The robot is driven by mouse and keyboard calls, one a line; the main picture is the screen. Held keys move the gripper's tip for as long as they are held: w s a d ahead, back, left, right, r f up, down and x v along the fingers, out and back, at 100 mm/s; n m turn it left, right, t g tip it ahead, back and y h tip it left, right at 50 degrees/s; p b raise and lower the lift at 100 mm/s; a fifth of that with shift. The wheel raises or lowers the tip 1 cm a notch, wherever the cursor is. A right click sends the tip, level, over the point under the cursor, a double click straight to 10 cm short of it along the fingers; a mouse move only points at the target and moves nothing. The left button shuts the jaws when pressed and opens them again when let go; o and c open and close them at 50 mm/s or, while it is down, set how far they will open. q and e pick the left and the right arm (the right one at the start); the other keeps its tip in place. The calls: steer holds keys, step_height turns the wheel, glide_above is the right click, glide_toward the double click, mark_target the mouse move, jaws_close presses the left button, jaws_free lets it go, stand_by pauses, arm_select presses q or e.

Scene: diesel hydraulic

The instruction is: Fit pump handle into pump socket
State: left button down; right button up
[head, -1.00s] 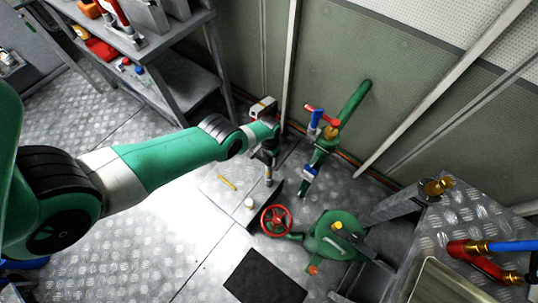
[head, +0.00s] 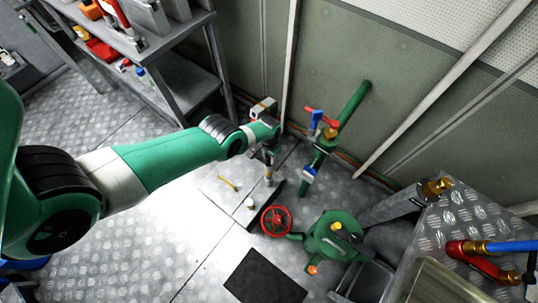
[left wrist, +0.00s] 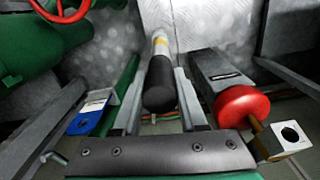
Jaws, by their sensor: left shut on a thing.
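My left gripper (head: 268,160) is low beside the wall pipe in the head view. In the head view, part of the handle (head: 268,177) shows below the gripper, pointing down. I cannot clearly identify the pump socket. My right gripper is not in view.
A red handwheel (head: 276,220) and a green pump body (head: 335,237) stand right of the gripper. A green pipe (head: 352,103) with red and blue valve levers (head: 317,119) is close to it. A grey shelf (head: 190,85) stands left. Open floor (head: 150,240) lies in front.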

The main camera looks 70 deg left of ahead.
arm_select(q)
steer(key=shift+r+p, duration=6.1)
steer(key=shift+r, duration=0.15)
step_height(320, 180, up, 4)
steer(key=p, duration=0.4)
